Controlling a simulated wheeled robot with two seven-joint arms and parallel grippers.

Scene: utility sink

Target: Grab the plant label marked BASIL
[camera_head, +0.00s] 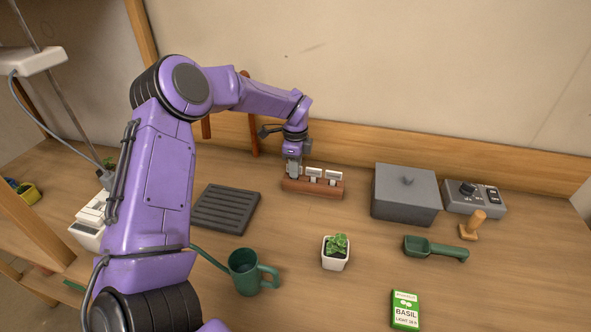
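Small white plant labels (314,172) stand in a reddish-brown wooden holder (318,190) near the back of the bench. Any writing on them is too small to read. My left gripper (293,172) points down at the left end of the holder, over or around the label position there. Its fingers hide that spot, and I cannot tell whether they are open or shut on a label. My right gripper is not in view.
A dark slatted tray (226,208), a green watering can (246,272) and a small potted succulent (335,253) stand in front. A grey lidded box (405,197), a control box (474,198), a wooden-handled tool (472,226) and a green scoop (435,248) are right.

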